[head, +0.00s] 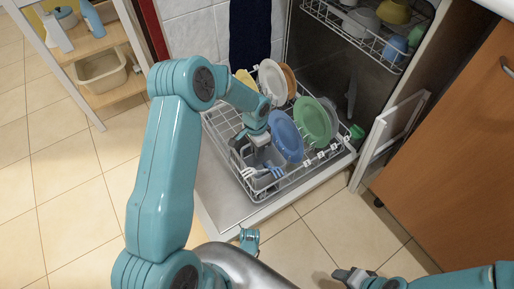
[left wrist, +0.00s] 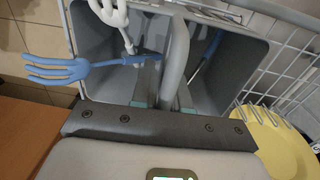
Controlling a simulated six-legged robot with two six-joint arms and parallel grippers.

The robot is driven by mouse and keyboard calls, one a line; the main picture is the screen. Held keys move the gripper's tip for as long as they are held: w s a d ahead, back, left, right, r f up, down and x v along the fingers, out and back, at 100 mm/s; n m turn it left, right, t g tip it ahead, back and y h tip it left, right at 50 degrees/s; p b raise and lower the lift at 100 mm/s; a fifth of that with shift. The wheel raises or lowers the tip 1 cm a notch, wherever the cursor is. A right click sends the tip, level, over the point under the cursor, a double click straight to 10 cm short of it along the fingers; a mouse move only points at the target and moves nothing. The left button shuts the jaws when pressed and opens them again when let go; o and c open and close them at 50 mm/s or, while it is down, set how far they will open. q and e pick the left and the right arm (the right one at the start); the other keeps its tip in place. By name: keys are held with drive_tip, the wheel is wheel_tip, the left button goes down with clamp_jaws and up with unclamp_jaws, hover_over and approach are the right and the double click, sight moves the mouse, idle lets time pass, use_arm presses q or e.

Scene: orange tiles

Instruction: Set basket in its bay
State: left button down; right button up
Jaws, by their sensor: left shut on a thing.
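The grey cutlery basket (head: 268,156) is at the front left of the dishwasher's lower rack (head: 290,184). I cannot tell whether it rests on the rack floor or hangs just above it. In the left wrist view the basket (left wrist: 108,82) has two compartments and a middle handle (left wrist: 178,62). My left gripper (left wrist: 160,98) is shut on that handle; its fingers (head: 256,139) also show in the head view. A blue fork (left wrist: 62,68) and a white fork (left wrist: 118,22) stick out of the basket. The basket's bay cannot be made out. My right gripper (head: 352,277) is low at the right, its jaw state unclear.
Blue (head: 286,136), green (head: 313,121) and white (head: 271,82) plates stand in the rack close to my left gripper. The upper rack (head: 355,42) holds bowls and cups. An orange cabinet (head: 455,130) is at right. Tiled floor at left is clear.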

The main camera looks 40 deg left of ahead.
use_arm(q)
drive_tip(key=shift+f, duration=0.15)
use_arm(e)
drive_tip(key=shift+f, duration=0.15)
use_arm(q)
drive_tip(key=c, duration=1.1)
unclamp_jaws()
drive_tip(key=shift+o, duration=0.2)
drive_tip(key=r+p, duration=0.3)
drive_tip(key=r, duration=0.2)
drive_tip(key=r+p, duration=0.2)
drive_tip(key=r, duration=0.1)
drive_tip(key=shift+w+a+r+p, duration=0.1)
drive_tip(key=shift+a+p, duration=0.15)
drive_tip(key=shift+p, duration=0.05)
use_arm(e)
drive_tip(key=r, duration=0.2)
drive_tip(key=a+r, duration=0.1)
drive_tip(key=r, duration=0.2)
drive_tip(key=shift+s+a+r, duration=0.1)
drive_tip(key=shift+a+r, duration=0.25)
